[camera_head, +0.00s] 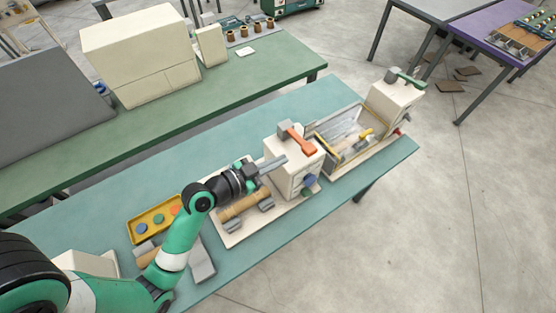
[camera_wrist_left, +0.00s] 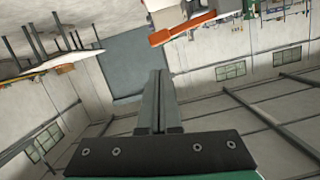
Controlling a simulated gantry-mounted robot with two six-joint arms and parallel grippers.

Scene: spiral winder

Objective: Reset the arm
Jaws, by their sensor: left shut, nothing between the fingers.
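The spiral winder is a cream machine block (camera_head: 290,172) on the teal table, with an orange lever arm (camera_head: 299,141) on top slanting down to the right. My left gripper (camera_head: 284,159) reaches in from the left beside the block, with its fingers pointing right, just below the grey pivot of the lever. The fingers (camera_wrist_left: 158,86) are shut together and empty. In the left wrist view the orange lever (camera_wrist_left: 183,29) shows beyond the fingertips; whether they touch it I cannot tell. My right gripper is not in view.
A brown roll (camera_head: 245,205) lies on the grey supports under my left arm. A yellow tray (camera_head: 157,219) with coloured discs is at the left. A second cream block (camera_head: 393,103) with a green handle stands at the right end. The teal table's front edge is clear.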

